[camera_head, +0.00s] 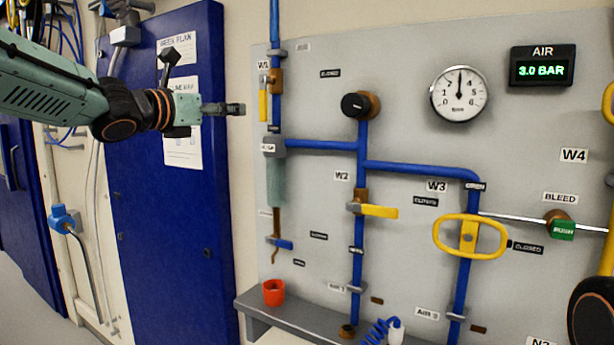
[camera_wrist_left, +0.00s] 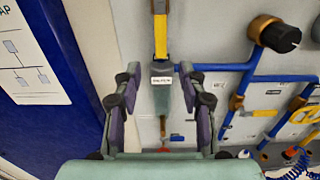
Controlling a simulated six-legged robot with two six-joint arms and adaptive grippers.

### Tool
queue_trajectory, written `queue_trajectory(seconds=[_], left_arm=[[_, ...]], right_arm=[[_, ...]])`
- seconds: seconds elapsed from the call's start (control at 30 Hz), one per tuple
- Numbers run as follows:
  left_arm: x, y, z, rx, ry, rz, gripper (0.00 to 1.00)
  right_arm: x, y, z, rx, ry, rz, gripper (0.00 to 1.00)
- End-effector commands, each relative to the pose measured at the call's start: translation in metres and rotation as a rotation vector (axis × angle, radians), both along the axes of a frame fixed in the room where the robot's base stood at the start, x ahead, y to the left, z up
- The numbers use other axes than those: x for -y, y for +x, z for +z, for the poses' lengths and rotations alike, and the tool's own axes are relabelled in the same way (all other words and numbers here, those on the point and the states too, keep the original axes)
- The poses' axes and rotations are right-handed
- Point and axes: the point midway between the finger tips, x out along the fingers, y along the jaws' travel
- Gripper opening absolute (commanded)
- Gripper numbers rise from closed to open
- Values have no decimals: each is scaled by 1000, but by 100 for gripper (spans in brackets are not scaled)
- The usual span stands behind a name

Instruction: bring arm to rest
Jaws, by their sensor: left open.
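My left arm comes in from the upper left in the head view and is held out level. Its gripper (camera_head: 224,109) points right, in front of the gap between the blue cabinet and the grey valve panel. In the left wrist view my left gripper (camera_wrist_left: 159,72) has its two fingers wide apart with nothing between them. Behind the gap are the panel's left pipe and the yellow lever (camera_wrist_left: 160,36) by W1. The fingers appear clear of the panel. My right gripper is not in view.
The grey panel (camera_head: 400,235) carries blue pipes, a black knob (camera_head: 355,105), a yellow lever (camera_head: 378,211), a yellow oval handle (camera_head: 470,238) and a gauge (camera_head: 459,94). A red cup (camera_head: 273,292) stands on the ledge (camera_head: 300,318) below. The blue cabinet (camera_head: 170,230) stands left.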

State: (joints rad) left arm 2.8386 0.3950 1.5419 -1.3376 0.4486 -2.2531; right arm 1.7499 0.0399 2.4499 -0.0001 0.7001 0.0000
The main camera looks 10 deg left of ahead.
Motion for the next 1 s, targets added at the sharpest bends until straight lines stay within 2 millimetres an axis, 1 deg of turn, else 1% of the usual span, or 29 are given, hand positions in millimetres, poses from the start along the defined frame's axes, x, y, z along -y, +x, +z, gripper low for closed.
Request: queue_trajectory(seconds=[0.07, 0.17, 0.27, 0.3, 0.37, 0.43, 0.47, 0.5, 0.57, 0.6, 0.63, 0.67, 0.7, 0.77, 0.8, 0.87, 0.9, 0.97, 1.0], left_arm=[[0, 0, 0, -16, -44, -1, 42], [1, 0, 2, -59, -195, -5, 42], [4, -2, -2, -139, -453, -12, 42], [7, -3, -6, -178, -567, -15, 42], [11, -5, -14, -241, -740, -18, 42], [18, -6, -27, -322, -943, -17, 42], [21, -7, -38, -363, -1031, -12, 42], [25, -6, -53, -420, -1149, -1, 42], [32, -7, -81, -508, -1326, 26, 42], [37, -7, -103, -569, -1444, 52, 42], [40, -8, -119, -612, -1534, 74, 42], [43, -10, -139, -659, -1625, 105, 42], [48, -13, -165, -716, -1741, 149, 42], [53, -18, -204, -788, -1908, 225, 42], [56, -23, -230, -829, -2012, 282, 42], [60, -33, -268, -878, -2153, 374, 42], [62, -41, -293, -902, -2241, 439, 42], [65, -54, -330, -928, -2365, 545, 42], [66, -64, -355, -937, -2440, 620, 42]], right_arm=[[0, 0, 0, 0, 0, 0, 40], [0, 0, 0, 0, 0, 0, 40], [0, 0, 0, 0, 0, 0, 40], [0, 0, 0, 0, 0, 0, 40], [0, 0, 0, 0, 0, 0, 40], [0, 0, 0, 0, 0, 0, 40], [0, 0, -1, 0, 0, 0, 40], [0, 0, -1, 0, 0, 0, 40], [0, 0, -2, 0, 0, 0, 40], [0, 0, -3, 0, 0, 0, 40], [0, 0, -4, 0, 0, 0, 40], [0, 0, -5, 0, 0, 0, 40], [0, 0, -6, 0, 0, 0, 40], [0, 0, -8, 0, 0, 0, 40], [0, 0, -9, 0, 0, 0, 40], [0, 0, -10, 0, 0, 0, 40], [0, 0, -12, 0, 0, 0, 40], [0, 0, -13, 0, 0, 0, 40], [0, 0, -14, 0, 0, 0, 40]])
